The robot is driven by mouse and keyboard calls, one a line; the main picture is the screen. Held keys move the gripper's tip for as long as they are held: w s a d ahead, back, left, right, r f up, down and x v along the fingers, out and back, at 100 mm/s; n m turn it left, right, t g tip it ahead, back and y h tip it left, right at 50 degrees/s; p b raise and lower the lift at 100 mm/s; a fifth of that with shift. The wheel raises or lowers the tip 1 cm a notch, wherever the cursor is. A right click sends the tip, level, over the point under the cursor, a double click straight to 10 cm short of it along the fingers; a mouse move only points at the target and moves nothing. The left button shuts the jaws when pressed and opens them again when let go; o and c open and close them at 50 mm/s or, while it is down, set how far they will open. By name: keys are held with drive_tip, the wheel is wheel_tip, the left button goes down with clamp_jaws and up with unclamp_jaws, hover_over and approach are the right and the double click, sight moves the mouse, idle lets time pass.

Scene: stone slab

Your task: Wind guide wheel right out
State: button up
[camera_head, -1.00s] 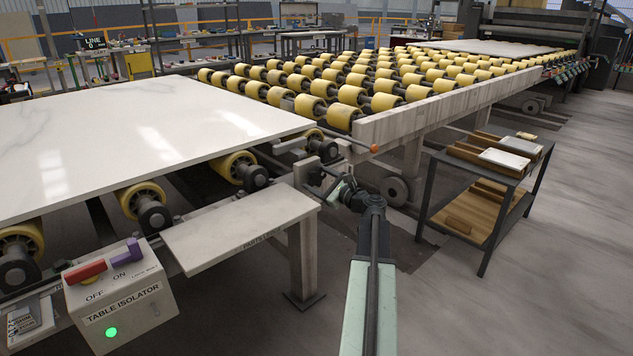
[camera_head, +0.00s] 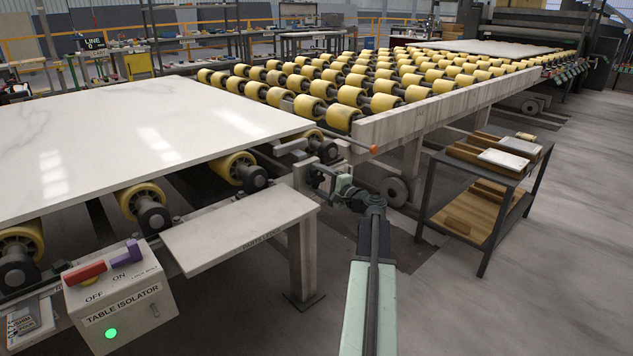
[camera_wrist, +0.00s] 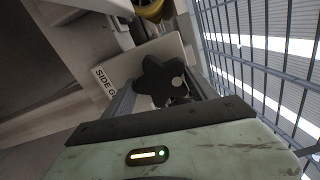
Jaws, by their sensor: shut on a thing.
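The guide wheel is a black star-shaped knob (camera_wrist: 158,80) in the middle of the wrist view, with a pale round spot on its right side. My gripper (camera_wrist: 165,97) is shut on it, and the knob sits between the two fingers. In the head view my gripper (camera_head: 322,182) reaches to the side of the roller table, by the near corner post. There the knob is too small and covered to make out clearly. A pale plate lettered "SIDE G" (camera_wrist: 106,84) lies behind the knob, its remaining letters hidden.
A white slab (camera_head: 130,135) lies on yellow rollers at left. A grey beam (camera_head: 440,108) edges the further roller bed. A table isolator box (camera_head: 118,300) with a green light stands front left. A dark trolley (camera_head: 490,185) stands right. The floor at lower right is clear.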

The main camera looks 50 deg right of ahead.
drive_tip(key=shift+w+d+r+n, duration=0.1)
drive_tip(key=shift+w+r+n, duration=0.05)
drive_tip(key=shift+n, duration=0.75)
drive_tip(key=o, duration=1.3)
drive_tip(key=shift+o, duration=0.2)
drive_tip(key=shift+s, duration=0.2)
drive_tip(key=s, duration=0.7)
drive_tip(key=shift+s+a, duration=0.2)
drive_tip(key=shift+a, duration=0.15)
